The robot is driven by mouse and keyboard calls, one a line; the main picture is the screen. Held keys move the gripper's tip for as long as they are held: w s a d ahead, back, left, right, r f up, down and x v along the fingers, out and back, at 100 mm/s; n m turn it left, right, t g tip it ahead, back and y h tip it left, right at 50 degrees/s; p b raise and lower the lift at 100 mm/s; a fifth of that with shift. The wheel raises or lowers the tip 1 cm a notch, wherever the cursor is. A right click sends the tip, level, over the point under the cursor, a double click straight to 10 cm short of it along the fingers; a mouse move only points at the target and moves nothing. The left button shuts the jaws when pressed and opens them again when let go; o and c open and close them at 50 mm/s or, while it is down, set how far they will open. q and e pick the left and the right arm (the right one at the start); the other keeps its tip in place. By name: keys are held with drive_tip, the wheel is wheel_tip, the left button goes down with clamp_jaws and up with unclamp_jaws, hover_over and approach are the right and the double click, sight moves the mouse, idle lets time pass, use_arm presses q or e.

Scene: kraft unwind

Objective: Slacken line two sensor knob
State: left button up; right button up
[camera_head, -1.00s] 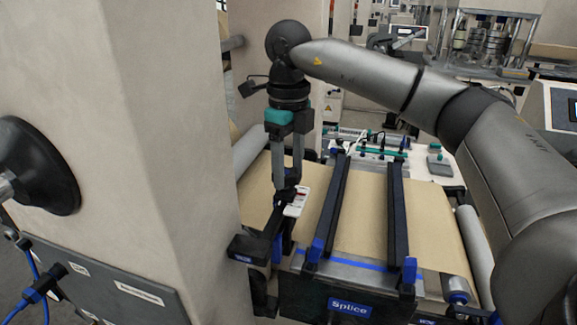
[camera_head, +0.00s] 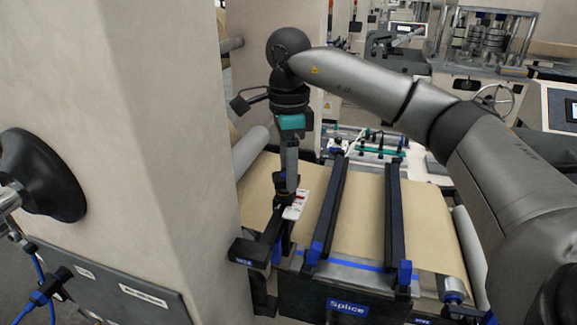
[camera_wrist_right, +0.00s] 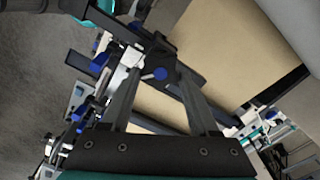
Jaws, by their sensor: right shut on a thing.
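My right gripper (camera_head: 289,186) comes down from above at the left side of the kraft web and is shut on a small dark knob. In the right wrist view the knob (camera_wrist_right: 160,73) is black with a blue centre, between the tips of my right gripper (camera_wrist_right: 158,65). In the head view the fingers mostly hide it. A white label plate with red marks (camera_head: 296,205) sits just right of the fingertips. My left gripper is not in view.
A beige machine column (camera_head: 150,130) stands close left of the gripper. Two black splice bars (camera_head: 396,215) cross the brown kraft web (camera_head: 365,210), above a "Splice" label (camera_head: 347,307). A round black part (camera_head: 40,175) juts in at far left.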

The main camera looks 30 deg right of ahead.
drive_tip(key=n, duration=0.4)
drive_tip(key=n+p, duration=0.1)
drive_tip(key=n, duration=0.1)
drive_tip(key=shift+w+a+f+n, duration=0.1)
drive_tip(key=shift+f+n, duration=0.15)
drive_tip(key=shift+n, duration=0.05)
drive_tip(key=n, duration=0.6)
drive_tip(key=shift+w+a, duration=0.1)
drive_tip(key=shift+w, duration=0.05)
drive_tip(key=shift+n, duration=0.4)
drive_tip(key=o, duration=1.3)
drive_tip(key=shift+w, duration=0.2)
drive_tip(key=shift+o, duration=0.4)
drive_tip(key=shift+s+r, duration=0.1)
